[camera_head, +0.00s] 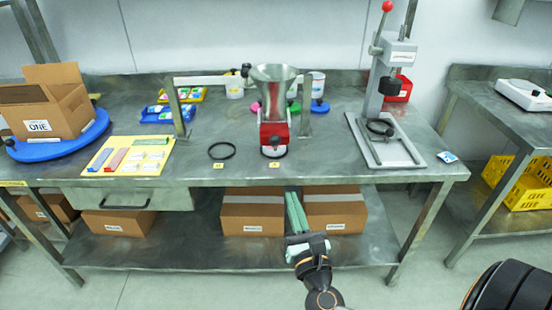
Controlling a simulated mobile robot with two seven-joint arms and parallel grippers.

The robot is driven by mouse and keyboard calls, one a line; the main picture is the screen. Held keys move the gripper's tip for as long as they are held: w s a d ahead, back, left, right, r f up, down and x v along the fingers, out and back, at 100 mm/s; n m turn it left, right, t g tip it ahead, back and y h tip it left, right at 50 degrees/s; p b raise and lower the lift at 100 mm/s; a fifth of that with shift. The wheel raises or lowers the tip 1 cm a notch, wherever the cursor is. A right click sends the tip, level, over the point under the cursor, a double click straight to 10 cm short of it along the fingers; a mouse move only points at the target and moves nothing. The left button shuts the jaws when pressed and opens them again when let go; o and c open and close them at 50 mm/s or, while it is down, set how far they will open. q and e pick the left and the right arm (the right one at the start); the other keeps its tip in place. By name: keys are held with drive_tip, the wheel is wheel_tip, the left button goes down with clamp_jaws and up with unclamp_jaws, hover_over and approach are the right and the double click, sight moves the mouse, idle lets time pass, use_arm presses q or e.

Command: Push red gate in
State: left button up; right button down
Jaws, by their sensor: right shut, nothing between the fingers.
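The dosing unit stands on the steel bench, with a metal funnel (274,84) on top and a red part (274,133), which looks like the red gate, on its front. A pale round shape shows low on the red part. How far the gate is in or out I cannot tell. My right gripper (306,240) is shut and empty. It shows low in the picture, in front of the lower shelf and well below the red gate, apart from it. My left gripper is not in view.
A black ring (222,151) lies on the bench (330,160) left of the dosing unit. A press (385,100) with a red knob stands to its right. An open carton (45,105) sits far left. The bench front near the unit is mostly clear.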

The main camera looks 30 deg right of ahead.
drive_tip(key=p, duration=0.2)
approach(278, 137)
drive_tip(key=shift+n, duration=0.4)
drive_tip(key=w, duration=0.4)
drive_tip(key=shift+w+d+f, duration=0.15)
drive_tip(key=shift+d+f, duration=0.2)
drive_tip(key=shift+d, duration=0.05)
drive_tip(key=shift+x, duration=0.8)
drive_tip(key=shift+f, duration=0.1)
drive_tip(key=w+d, duration=0.1)
drive_tip(key=w, duration=0.1)
drive_tip(key=w+d+b, duration=0.1)
drive_tip(key=w, duration=0.1)
drive_tip(key=w+d+b, duration=0.1)
drive_tip(key=w+d, duration=0.1)
drive_tip(key=shift+w+f, duration=0.1)
drive_tip(key=shift+w, duration=0.25)
drive_tip(key=shift+w+d+r+h, duration=0.15)
drive_tip(key=shift+d+r+h, duration=0.15)
drive_tip(key=shift+r, duration=0.1)
